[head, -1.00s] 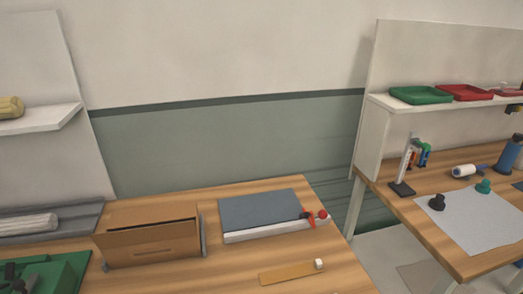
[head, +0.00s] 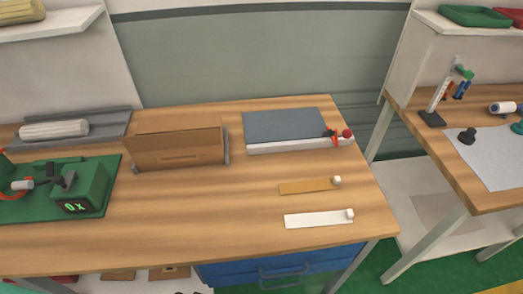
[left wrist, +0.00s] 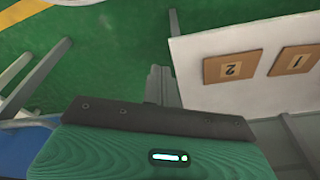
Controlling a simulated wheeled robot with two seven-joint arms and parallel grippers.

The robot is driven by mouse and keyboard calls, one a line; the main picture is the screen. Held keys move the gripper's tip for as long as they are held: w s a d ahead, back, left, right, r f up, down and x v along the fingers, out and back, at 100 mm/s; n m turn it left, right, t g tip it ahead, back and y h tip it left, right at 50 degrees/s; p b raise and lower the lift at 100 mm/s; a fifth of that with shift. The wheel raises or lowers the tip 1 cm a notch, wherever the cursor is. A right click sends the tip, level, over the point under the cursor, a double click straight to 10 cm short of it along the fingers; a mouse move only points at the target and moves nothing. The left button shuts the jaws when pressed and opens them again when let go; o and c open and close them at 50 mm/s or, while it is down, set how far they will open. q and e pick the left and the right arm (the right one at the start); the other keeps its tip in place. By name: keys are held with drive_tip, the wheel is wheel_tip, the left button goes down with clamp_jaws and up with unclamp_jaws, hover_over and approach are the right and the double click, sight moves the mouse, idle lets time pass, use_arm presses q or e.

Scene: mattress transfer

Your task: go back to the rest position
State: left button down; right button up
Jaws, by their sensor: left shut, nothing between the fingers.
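My left gripper (left wrist: 163,86) shows in the left wrist view as two dark grey fingers, shut and empty, above the green floor. They are apart from the white lower shelf (left wrist: 195,94) to their right. In the head view neither gripper can be made out; only small dark bits show at the bottom edge. My right gripper is in neither view.
The wooden table (head: 225,225) bears a brown holder (head: 180,145), a blue-grey pad (head: 285,123), two short strips and a green device (head: 90,190). A blue drawer (head: 240,275) sits below its front edge. A second table (head: 490,195) stands right. The table's front middle is clear.

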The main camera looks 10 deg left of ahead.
use_arm(q)
drive_tip(key=s+a+f, duration=0.1)
drive_tip(key=s+f, duration=0.9)
drive_tip(key=f, duration=0.2)
drive_tip(key=s+a+f+g+b, duration=0.1)
drive_tip(key=s+a+f, duration=0.1)
drive_tip(key=s+f, duration=0.8)
wheel_tip(320, 180, down, 2)
drive_tip(key=shift+s+a, duration=0.15)
drive_tip(key=shift+a, duration=0.15)
